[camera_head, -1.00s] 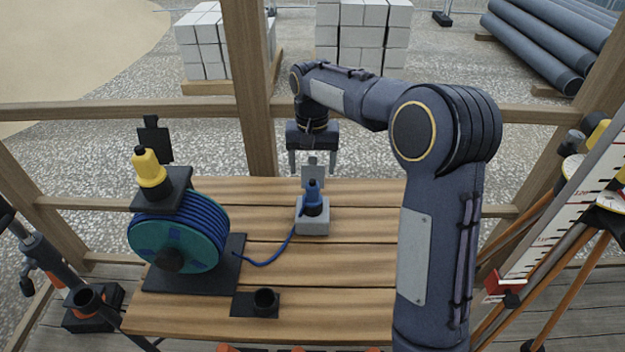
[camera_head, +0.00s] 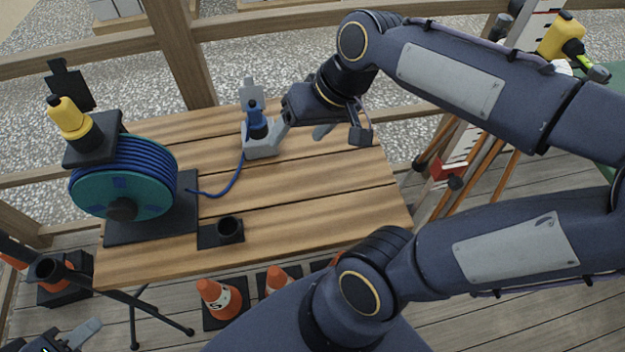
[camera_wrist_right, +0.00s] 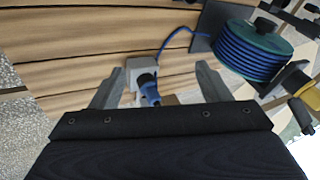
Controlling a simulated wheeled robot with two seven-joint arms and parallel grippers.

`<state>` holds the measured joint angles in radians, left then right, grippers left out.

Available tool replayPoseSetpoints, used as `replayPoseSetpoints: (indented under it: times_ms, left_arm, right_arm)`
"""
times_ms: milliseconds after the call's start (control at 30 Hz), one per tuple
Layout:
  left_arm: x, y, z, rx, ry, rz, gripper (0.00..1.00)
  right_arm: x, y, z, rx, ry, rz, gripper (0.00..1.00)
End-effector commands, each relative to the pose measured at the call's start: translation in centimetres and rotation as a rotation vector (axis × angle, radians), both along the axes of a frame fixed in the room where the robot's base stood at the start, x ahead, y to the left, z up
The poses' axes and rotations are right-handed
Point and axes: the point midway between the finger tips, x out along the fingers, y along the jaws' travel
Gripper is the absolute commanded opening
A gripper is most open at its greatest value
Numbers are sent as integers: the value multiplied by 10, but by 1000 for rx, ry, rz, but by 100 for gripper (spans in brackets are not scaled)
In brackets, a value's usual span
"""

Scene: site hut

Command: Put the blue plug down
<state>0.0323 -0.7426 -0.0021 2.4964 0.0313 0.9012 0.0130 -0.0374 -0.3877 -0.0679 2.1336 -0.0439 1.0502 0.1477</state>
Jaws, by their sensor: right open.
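The blue plug (camera_head: 257,122) stands upright in a grey block (camera_head: 262,149) on the wooden table, with a blue cable (camera_head: 230,182) running from it towards the reel. My right gripper (camera_head: 301,133) is open and empty, just right of the plug in the head view. In the right wrist view, the blue plug (camera_wrist_right: 148,88) and grey block (camera_wrist_right: 137,66) show between the spread fingers of my right gripper (camera_wrist_right: 161,69), and I see no grip on the plug. My left gripper (camera_head: 78,335) is only partly in view at the bottom left, away from the table.
A cable reel (camera_head: 125,182) stands on the table's left, with a yellow plug (camera_head: 70,117) above it. A black socket holder (camera_head: 228,230) sits near the front edge. Orange cones (camera_head: 218,298) stand below. A tripod (camera_head: 480,170) stands right. The table's right part (camera_head: 350,190) is clear.

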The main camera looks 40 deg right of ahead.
Motion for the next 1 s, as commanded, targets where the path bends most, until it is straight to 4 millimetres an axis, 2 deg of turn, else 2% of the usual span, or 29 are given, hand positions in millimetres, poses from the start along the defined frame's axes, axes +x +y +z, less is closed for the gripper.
replayPoseSetpoints:
  times_ms: [33,100,200,300,467,1000]
  left_arm:
    - [0,0,0,0,0,0,36]
    - [0,0,0,0,0,0,36]
    - [0,0,0,0,0,0,36]
    - [0,0,0,0,0,0,36]
    - [0,0,0,0,0,0,36]
    - [0,0,0,0,0,0,36]
  right_arm:
    - [-19,6,-7,4,-38,6,70]
    - [-38,14,-17,4,-81,20,70]
    - [-58,23,-31,-1,-126,34,70]
    - [-69,30,-40,-6,-155,41,70]
    - [-75,33,-46,-10,-171,45,70]
    - [-74,33,-46,-9,-169,46,70]
